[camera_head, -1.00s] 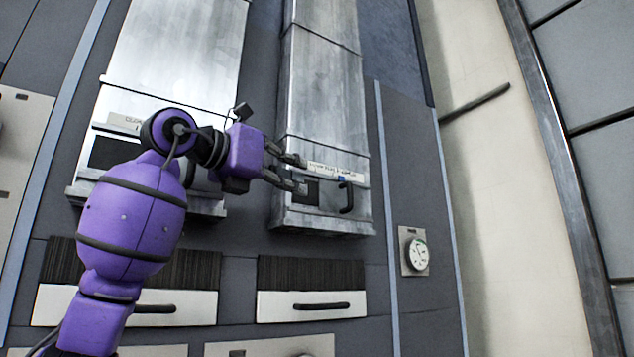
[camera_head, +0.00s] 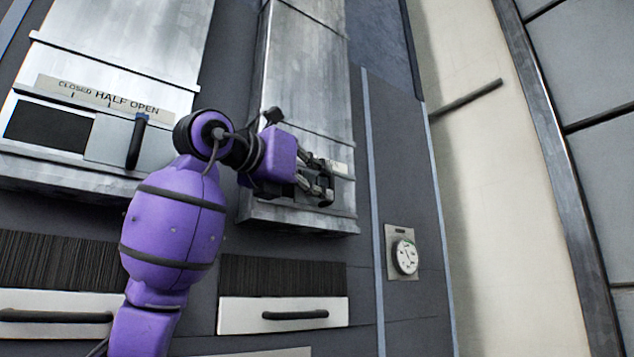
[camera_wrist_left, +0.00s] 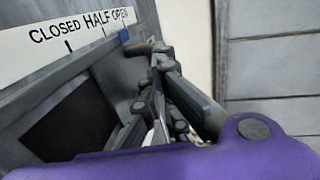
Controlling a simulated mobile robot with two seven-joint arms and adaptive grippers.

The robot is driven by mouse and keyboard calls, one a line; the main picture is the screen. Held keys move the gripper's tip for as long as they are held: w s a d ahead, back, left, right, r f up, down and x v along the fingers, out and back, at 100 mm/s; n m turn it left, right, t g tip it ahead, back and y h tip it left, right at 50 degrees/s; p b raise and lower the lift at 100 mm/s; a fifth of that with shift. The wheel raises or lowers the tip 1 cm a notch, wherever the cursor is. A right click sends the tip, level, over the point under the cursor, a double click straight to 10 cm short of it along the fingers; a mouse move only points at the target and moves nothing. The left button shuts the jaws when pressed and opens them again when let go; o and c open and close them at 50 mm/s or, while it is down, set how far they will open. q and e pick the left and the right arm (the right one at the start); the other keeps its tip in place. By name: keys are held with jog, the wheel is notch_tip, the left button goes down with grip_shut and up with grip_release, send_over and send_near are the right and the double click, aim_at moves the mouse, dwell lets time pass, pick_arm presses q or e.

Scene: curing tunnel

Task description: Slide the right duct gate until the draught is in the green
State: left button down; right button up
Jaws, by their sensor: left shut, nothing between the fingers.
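The right duct (camera_head: 305,80) carries a gate near its lower end, mostly hidden behind my left gripper (camera_head: 326,181). The gripper is at the gate's black handle; whether it touches the handle I cannot tell. The left wrist view shows my shut, empty fingers (camera_wrist_left: 158,62) and the grey gate plate (camera_wrist_left: 118,84) beside a dark opening (camera_wrist_left: 66,130). A strip (camera_wrist_left: 70,38) reads CLOSED, HALF, OPEN, with a blue marker (camera_wrist_left: 123,36) by OPEN. The round draught dial (camera_head: 405,257) has a green arc at its upper right; its needle is too small to read surely. My right gripper is not in view.
A left duct (camera_head: 125,45) has its own gate with a black handle (camera_head: 136,141) and a strip reading CLOSED, HALF OPEN. Below are panels with black handles (camera_head: 295,314). A dark bar (camera_head: 467,101) sticks out from the pale wall at right.

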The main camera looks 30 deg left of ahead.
pick_arm(q)
jog(key=shift+s+d+r, duration=0.1)
jog(key=shift+s, duration=0.15)
jog(key=shift+w+d, duration=0.3)
jog(key=shift+w, duration=0.45)
jog(key=shift+w+d, duration=0.25)
jog(key=shift+w, duration=0.5)
jog(key=shift+a, duration=0.1)
